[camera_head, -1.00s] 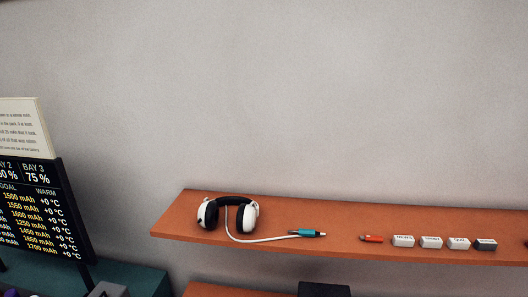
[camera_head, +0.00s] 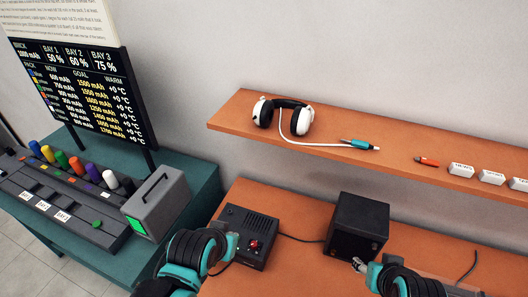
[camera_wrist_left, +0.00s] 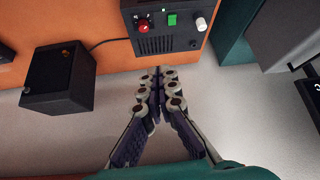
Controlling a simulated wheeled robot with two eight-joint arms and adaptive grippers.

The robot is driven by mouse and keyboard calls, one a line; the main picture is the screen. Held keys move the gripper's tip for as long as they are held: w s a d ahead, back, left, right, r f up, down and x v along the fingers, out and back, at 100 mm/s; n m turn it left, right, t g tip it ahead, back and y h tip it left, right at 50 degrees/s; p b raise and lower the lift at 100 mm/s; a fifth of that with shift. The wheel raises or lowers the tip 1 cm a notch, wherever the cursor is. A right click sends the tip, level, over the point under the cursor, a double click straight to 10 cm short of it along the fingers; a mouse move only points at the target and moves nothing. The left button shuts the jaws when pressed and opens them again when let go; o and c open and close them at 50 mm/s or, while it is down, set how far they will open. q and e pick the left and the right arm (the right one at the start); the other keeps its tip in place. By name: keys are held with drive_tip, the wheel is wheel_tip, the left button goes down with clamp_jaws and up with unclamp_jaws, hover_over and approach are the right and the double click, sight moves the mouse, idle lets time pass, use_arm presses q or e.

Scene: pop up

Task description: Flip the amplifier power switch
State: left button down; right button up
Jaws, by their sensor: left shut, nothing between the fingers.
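The amplifier appears to be the dark box with a grille (camera_head: 240,218) on the lower orange surface. In the left wrist view, its panel (camera_wrist_left: 168,43) carries a red knob (camera_wrist_left: 144,27), a green switch (camera_wrist_left: 172,20) and a white knob (camera_wrist_left: 200,24). My left gripper (camera_wrist_left: 158,74) is shut and empty, its tips just short of the panel edge in that view. In the head view, my left gripper (camera_head: 228,245) is at the box's left front and partly covers it. My right gripper (camera_head: 358,264) is in front of a black box; its finger opening is unclear.
The black box (camera_head: 358,222) stands right of the amplifier, with a cable between them. The orange shelf above (camera_head: 225,122) holds headphones (camera_head: 283,117), a teal-tipped plug and several white blocks. A teal table (camera_head: 205,180) at left holds a grey handled box (camera_head: 160,205).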

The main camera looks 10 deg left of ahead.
use_arm(q)
drive_tip(key=w+a+f+n+g+p, duration=0.1)
drive_tip(key=w+f+n+g, duration=0.1)
drive_tip(key=w+n, duration=0.3)
drive_tip(key=w+a+f+n+g+p, duration=0.2)
drive_tip(key=w+n+g, duration=0.3)
drive_tip(key=n, duration=0.6)
drive_tip(key=shift+w+a, duration=0.25)
drive_tip(key=shift+w, duration=0.3)
wheel_tip(320, 180, down, 14)
drive_tip(key=b, duration=0.5)
drive_tip(key=shift+w+b, duration=0.1)
drive_tip(key=shift+b, duration=0.25)
